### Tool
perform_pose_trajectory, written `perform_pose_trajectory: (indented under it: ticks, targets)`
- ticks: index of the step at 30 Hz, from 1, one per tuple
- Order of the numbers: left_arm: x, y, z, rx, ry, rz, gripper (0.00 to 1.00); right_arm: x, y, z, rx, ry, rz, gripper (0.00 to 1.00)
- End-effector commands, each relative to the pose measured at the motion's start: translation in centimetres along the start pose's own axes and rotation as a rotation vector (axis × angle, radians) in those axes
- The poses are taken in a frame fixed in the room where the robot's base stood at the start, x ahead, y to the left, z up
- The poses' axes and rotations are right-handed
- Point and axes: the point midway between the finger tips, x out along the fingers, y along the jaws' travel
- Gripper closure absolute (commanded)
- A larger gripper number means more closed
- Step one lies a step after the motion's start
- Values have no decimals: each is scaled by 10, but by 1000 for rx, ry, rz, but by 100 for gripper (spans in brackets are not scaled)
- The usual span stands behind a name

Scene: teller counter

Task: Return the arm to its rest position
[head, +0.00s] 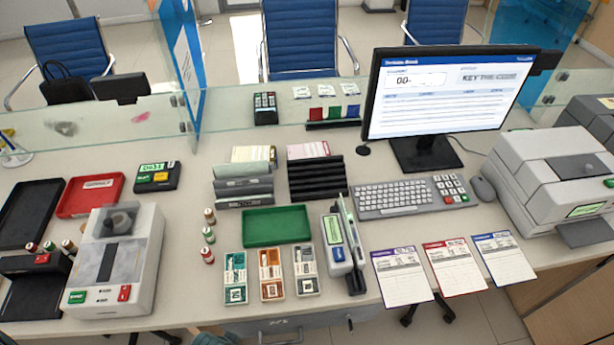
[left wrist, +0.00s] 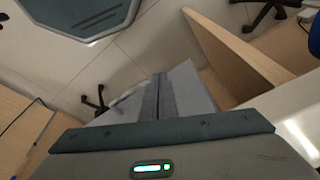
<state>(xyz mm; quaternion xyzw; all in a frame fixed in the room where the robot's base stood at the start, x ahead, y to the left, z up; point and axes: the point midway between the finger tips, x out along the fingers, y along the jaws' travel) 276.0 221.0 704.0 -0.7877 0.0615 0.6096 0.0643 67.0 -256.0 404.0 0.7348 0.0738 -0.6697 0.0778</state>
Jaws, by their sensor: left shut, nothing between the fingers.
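My left gripper (left wrist: 159,80) shows in the left wrist view with its two fingers together and nothing between them. It hangs over the pale tiled floor, close to wooden panels, and touches nothing that I can see. In the head view neither gripper shows. My right gripper is in no view.
The teller counter holds a monitor (head: 447,95), a keyboard (head: 405,198), a green tray (head: 277,227), a grey-white machine (head: 117,262) at left and a printer (head: 553,175) at right. Three printed cards lie by the front edge. A glass screen runs along the back.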

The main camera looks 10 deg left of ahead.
Motion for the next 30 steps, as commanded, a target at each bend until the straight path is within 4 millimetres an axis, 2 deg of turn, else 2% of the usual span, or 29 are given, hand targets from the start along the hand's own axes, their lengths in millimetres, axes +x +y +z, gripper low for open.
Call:
perform_pose_trajectory:
  ticks: [1,6,11,15,21,24,30]
  targets:
    - [30,1,11,1,-14,1,100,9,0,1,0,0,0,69]
    - [106,4,45,6,-38,5,100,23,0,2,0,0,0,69]
    - [169,7,86,11,-63,8,100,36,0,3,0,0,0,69]
    - [217,10,128,17,-86,11,100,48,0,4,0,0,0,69]
    - [273,12,194,24,-117,14,100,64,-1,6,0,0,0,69]
    - [293,13,229,27,-132,15,100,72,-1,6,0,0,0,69]
    - [315,12,281,34,-152,16,100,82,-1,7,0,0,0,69]
